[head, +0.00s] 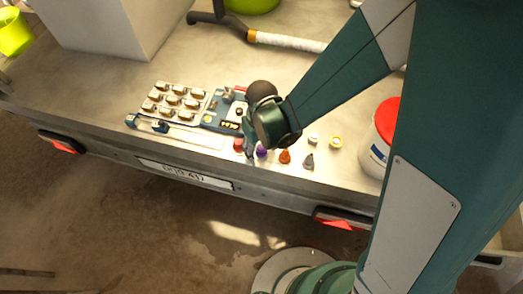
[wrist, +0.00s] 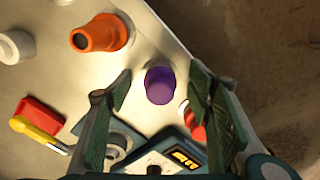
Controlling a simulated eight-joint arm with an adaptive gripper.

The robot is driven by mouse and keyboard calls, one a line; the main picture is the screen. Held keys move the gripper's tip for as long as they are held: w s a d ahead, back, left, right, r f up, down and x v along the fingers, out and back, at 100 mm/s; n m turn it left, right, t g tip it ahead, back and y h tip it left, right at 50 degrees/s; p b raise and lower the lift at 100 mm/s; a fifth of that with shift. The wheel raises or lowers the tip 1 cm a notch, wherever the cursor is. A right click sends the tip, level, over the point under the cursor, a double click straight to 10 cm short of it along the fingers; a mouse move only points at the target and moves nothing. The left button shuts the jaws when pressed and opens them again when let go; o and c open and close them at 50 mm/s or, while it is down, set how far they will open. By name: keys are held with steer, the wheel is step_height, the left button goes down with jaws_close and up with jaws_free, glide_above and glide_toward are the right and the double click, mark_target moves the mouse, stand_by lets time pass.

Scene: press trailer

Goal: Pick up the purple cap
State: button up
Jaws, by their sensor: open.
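The purple cap (wrist: 160,85) stands on the pale trailer surface in the wrist view. My gripper (wrist: 158,85) is open, with one green finger on each side of the cap and visible gaps between. I cannot tell how far above the surface the fingertips are. In the head view the purple cap (head: 261,152) shows just beside my gripper (head: 250,146), near the front edge of the trailer bed. The arm's wrist hides part of the area around it.
An orange cap (head: 285,156), a grey cone-shaped piece (head: 308,161) and a yellow-rimmed cap (head: 336,142) stand to the right. A blue device (head: 220,110) and a tray of metal pieces (head: 175,101) lie left. A red-lidded tub (head: 380,135) stands right.

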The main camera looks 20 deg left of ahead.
mark_target(261, 147)
steer(key=c, duration=1)
steer(key=shift+r, duration=0.7)
jaws_close()
steer(key=shift+r+p, duration=1.5)
steer(key=shift+r, duration=2.8)
